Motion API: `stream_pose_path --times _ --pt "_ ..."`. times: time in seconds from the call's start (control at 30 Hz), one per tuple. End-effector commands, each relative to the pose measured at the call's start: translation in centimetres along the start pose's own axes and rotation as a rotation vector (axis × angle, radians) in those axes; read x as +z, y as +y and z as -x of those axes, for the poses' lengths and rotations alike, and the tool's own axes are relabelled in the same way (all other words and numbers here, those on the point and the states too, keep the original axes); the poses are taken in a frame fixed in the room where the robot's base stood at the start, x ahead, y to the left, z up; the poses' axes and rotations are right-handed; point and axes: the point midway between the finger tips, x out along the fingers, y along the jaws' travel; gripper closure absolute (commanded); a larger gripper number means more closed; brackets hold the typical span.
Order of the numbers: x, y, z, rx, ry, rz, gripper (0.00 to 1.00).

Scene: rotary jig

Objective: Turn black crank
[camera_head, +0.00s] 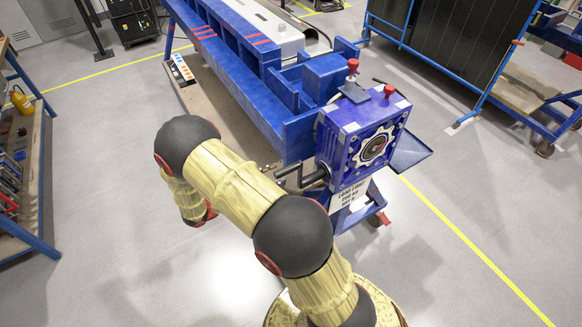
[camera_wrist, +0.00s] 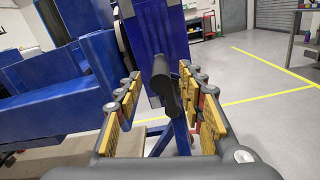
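The black crank (camera_head: 312,178) sticks out of the left side of a blue gearbox (camera_head: 345,152) in the head view. In the wrist view the crank's black handle (camera_wrist: 163,85) points toward the camera, with the blue gearbox (camera_wrist: 158,35) behind it. My gripper (camera_wrist: 160,76) is open, with one yellow-padded finger on each side of the handle. A gap shows between the handle and the left finger. The right finger is closer to it, and I cannot tell whether they touch. In the head view my arm hides most of the gripper.
A long blue frame (camera_head: 240,75) extends behind the gearbox. Red knobs (camera_head: 353,65) stand on the gearbox top. A shelf rack (camera_head: 25,165) is at the left and a blue-framed cart (camera_head: 455,50) at the upper right. The grey floor (camera_head: 100,240) is clear at lower left.

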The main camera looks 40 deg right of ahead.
Motion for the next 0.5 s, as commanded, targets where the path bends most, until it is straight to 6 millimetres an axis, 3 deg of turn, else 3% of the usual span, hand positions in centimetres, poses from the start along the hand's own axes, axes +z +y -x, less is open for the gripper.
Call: stream_pose_path --times 0.3,0.5 --pt "0.0 -0.1 -4.9 -0.005 0.001 0.000 0.61" --pt "0.0 -0.1 -6.5 -0.003 0.001 0.000 0.61"
